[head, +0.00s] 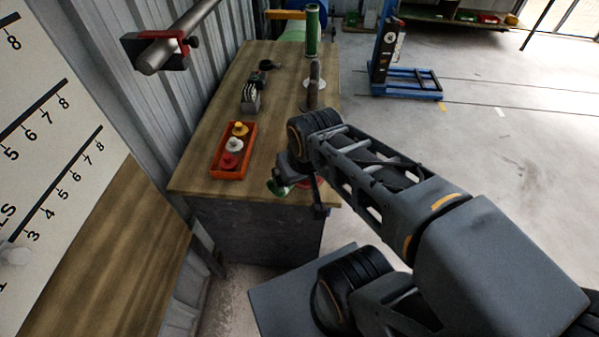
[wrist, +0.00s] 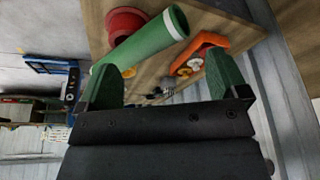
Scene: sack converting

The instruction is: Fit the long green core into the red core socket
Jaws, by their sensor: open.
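A green core (wrist: 150,40) with a white end rim shows in the wrist view, crossing just beyond my finger tips. It overlaps the red socket (wrist: 124,22) in the picture; I cannot tell whether they touch. In the head view, part of a green piece (head: 278,188) shows beside my gripper at the near table edge, and a little red shows behind my arm. My gripper (wrist: 165,82) is open, with its two green fingers apart. In the head view my gripper (head: 302,180) is mostly hidden by my own arm.
An orange tray (head: 216,164) with red, white and yellow pieces stands left of my gripper. Farther back are a grey rack (head: 250,100), a grey spindle (head: 315,84) and an upright green tube (head: 312,32). A corrugated wall borders the table's left; floor is open on the right.

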